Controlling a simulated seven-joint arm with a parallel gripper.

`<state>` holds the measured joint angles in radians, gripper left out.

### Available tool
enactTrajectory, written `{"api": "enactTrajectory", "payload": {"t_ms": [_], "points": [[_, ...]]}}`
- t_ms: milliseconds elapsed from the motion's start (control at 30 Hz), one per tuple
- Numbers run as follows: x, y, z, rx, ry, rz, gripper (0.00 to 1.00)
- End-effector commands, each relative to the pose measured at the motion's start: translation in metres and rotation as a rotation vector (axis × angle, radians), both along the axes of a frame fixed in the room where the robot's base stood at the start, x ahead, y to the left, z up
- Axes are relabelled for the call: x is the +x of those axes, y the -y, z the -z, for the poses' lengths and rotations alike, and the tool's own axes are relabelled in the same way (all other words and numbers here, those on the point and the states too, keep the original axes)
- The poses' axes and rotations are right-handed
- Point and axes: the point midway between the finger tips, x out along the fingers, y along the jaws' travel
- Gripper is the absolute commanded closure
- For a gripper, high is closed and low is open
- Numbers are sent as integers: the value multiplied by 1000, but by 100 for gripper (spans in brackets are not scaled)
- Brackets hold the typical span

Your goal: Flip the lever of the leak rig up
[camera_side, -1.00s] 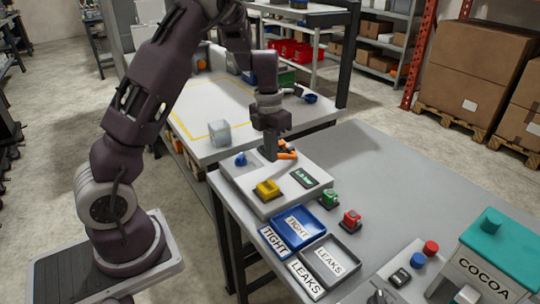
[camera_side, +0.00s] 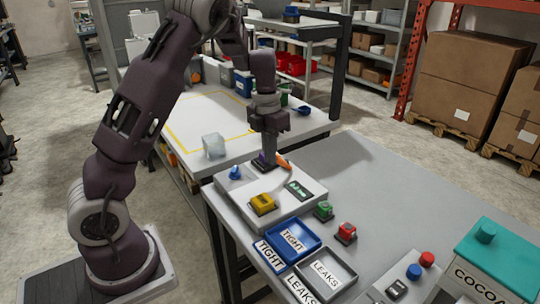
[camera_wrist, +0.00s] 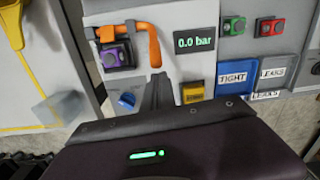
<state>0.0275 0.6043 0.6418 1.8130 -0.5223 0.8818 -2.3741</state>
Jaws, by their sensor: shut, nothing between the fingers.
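The leak rig (camera_side: 285,212) is a pale box on the grey table, with a small display that reads 0.0 bar in the wrist view (camera_wrist: 195,42). Its orange lever (camera_side: 284,162) shows as a bent bar in the wrist view (camera_wrist: 150,40), running across and then toward my fingers. A purple part (camera_wrist: 115,56) sits beside the lever on the rig, mostly hidden by my fingers in the side view. My gripper (camera_side: 268,160) is shut and empty, pointing down at the rig. Its fingertips (camera_wrist: 158,78) are close to the lever's end; I cannot tell if they touch.
The rig also carries a blue knob (camera_side: 235,173) and a yellow block (camera_side: 262,204). Green (camera_side: 323,211) and red (camera_side: 346,233) buttons stand nearby. A blue TIGHT tray (camera_side: 312,230) and a grey LEAKS tray (camera_side: 350,283) lie in front. The table's right back is clear.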

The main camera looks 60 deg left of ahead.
Motion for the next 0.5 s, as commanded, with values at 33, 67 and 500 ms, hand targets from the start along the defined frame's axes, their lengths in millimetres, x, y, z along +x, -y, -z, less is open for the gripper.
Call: {"api": "enactTrajectory", "payload": {"t_ms": [33, 67, 500], "points": [[0, 0, 0, 0, 0, 0, 100], [0, 0, 0, 0, 0, 0, 100], [39, -4, -60, 3, 3, 2, 100]]}}
